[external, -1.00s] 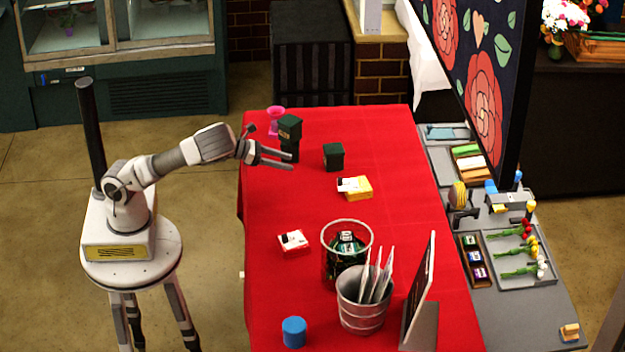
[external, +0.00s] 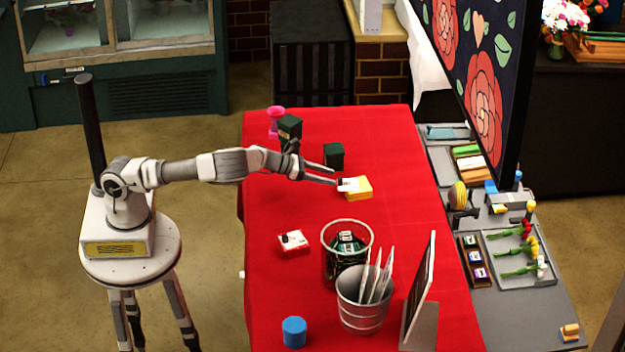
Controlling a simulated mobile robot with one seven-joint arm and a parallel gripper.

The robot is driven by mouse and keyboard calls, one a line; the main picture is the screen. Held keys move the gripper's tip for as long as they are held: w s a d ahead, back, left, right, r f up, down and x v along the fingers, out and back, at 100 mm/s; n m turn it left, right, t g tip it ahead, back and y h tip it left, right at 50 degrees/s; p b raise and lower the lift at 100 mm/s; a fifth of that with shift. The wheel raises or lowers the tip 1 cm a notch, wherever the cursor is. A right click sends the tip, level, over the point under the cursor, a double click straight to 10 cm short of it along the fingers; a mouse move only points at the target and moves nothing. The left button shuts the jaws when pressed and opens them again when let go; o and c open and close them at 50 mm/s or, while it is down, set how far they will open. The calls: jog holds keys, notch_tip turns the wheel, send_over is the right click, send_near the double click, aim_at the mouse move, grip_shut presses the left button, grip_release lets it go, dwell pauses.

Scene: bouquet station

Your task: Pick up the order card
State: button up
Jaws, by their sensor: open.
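A white card (external: 347,185) lies on top of a yellow block (external: 361,190) on the red table and juts past its left edge. Another white card-like piece (external: 293,238) with dark marks lies on a red block nearer the front left. I cannot read either, so which is the order card is unclear. My gripper (external: 331,181) is open, with its fingers pointing right. Its tips are at the left edge of the card on the yellow block. I cannot tell whether they touch it or have it between them.
Dark green boxes (external: 334,155) and a pink vase (external: 276,116) stand behind my gripper. A glass container (external: 347,226), a metal bucket (external: 362,312) with packets, a blue can (external: 294,331) and an upright board (external: 420,290) stand in front.

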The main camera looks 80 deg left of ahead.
aim_at(347, 181)
jog(key=shift+x, duration=1.45)
jog(key=shift+f, duration=0.1)
grip_shut()
